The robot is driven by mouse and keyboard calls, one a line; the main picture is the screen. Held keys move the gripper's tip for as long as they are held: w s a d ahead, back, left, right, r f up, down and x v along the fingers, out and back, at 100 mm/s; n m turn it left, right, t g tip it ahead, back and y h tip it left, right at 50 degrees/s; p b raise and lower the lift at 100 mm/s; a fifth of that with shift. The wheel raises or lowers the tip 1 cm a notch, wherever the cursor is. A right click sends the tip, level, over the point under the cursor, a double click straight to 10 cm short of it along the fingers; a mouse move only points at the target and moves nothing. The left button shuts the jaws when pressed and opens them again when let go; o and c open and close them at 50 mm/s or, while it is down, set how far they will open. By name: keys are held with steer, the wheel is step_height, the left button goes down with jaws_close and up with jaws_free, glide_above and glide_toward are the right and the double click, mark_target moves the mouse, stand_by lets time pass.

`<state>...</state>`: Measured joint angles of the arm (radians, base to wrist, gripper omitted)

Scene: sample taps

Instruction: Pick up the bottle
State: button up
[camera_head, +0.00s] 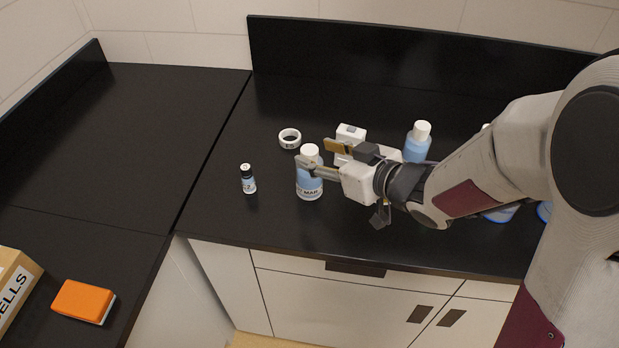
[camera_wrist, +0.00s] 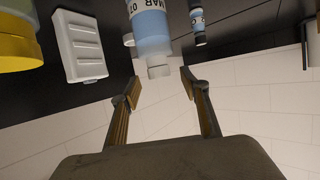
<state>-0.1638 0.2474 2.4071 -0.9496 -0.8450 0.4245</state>
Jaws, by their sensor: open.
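The bottle (camera_head: 310,189) stands upright on the black counter, with a light blue body, a white cap and a label reading "MAR". In the wrist view the bottle (camera_wrist: 150,28) appears upside down, its white cap toward my fingers. My gripper (camera_head: 317,155) is at cap height on the bottle's right. One finger overlaps the cap area and the other shows behind it. In the wrist view my gripper (camera_wrist: 161,85) is open, with the cap near the gap between the fingertips. I see no clear contact.
Another blue bottle (camera_head: 417,148) stands to the right. An orange block (camera_head: 83,301) is at lower left. The left counter is mostly clear.

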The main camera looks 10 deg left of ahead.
mark_target(311, 151)
steer(key=shift+x, duration=1.9)
steer(key=shift+c, duration=0.3)
jaws_close()
